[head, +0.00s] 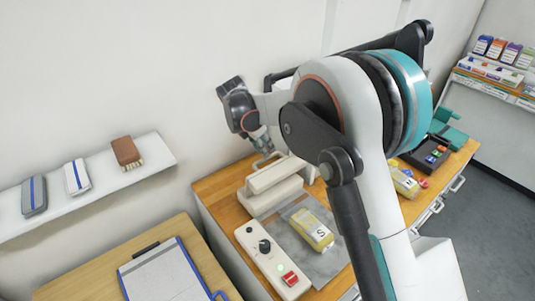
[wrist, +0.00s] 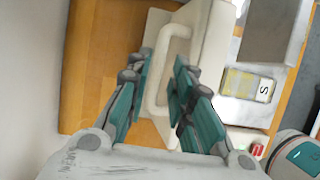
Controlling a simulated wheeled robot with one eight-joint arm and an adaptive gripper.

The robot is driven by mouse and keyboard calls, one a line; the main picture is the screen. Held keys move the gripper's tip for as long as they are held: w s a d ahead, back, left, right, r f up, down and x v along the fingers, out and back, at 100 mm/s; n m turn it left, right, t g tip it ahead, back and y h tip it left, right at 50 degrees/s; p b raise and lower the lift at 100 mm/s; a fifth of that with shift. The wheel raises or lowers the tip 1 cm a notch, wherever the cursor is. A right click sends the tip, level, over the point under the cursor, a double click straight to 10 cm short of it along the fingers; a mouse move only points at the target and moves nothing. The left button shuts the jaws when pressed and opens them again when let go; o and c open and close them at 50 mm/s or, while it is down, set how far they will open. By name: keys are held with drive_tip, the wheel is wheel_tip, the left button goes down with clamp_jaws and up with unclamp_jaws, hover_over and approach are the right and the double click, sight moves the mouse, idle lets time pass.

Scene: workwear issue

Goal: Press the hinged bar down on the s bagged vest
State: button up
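The s bagged vest (head: 312,232) is a yellow bag with a white "S" label, lying flat on the grey plate (head: 328,262) in front of the sealer. It also shows in the wrist view (wrist: 241,84). The hinged bar (head: 276,174) is a pale block above the sealer's base and looks raised; its exact angle is hard to tell. Its white loop handle (wrist: 153,104) shows in the wrist view. My gripper (wrist: 164,60) is open at the handle, one finger on each side of part of the loop. Contact is unclear. In the head view, my gripper (head: 264,146) is above the bar's back end.
A control box (head: 258,250) with a knob, green light and red switch (head: 290,278) stands left of the vest. Another yellow bag (head: 404,182) and a black tray (head: 424,156) lie to the right. A clipboard (head: 165,275) and wall shelf (head: 100,185) are at left.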

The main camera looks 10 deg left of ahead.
sight(270, 156)
drive_tip(key=shift+x, duration=2)
drive_tip(key=shift+c, duration=0.2)
clamp_jaws()
drive_tip(key=shift+d, duration=0.1)
